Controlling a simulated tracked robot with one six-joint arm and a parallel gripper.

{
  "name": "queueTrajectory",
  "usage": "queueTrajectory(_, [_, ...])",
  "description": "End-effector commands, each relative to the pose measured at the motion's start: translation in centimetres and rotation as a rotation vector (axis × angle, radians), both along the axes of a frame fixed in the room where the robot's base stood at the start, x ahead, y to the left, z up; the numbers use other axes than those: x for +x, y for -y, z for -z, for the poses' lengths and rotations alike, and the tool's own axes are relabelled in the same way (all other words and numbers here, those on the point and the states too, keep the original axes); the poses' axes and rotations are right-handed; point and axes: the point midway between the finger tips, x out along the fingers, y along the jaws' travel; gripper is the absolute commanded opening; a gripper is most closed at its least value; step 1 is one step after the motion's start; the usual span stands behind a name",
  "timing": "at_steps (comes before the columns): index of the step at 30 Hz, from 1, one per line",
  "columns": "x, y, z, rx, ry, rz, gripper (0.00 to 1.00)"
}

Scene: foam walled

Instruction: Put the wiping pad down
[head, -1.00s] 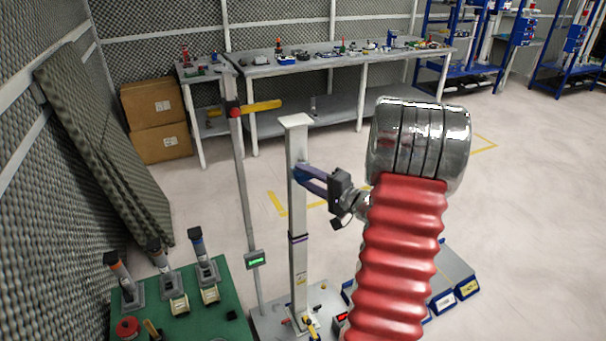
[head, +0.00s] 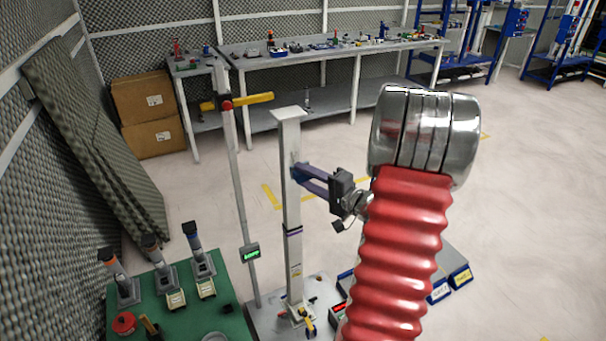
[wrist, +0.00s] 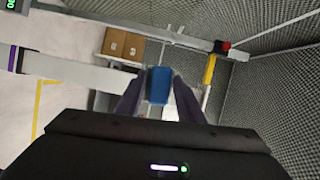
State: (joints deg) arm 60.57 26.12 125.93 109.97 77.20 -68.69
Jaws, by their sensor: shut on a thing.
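In the wrist view, the blue wiping pad (wrist: 159,86) sits between the two dark purple fingers of my gripper (wrist: 158,76). My gripper is shut on it, and the pad is held up in the air. In the head view, my gripper (head: 302,176) reaches left from its black wrist block, with its fingertips beside the upper part of a pale upright post (head: 291,212). The pad cannot be made out clearly in the head view.
A green-topped table (head: 190,315) with several upright tools is at lower left. A thinner pole (head: 235,165) carries a yellow lever (head: 255,98). Blue-fronted bins (head: 440,292) are at lower right. A long workbench (head: 340,55) and cardboard boxes (head: 150,115) stand behind. Open floor lies right.

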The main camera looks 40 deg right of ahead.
Motion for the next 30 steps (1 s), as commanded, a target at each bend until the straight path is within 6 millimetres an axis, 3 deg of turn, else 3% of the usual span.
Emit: queueTrajectory(30, [-0.22, -0.02, -0.72, 0.0, 0.001, 0.005, 0.17])
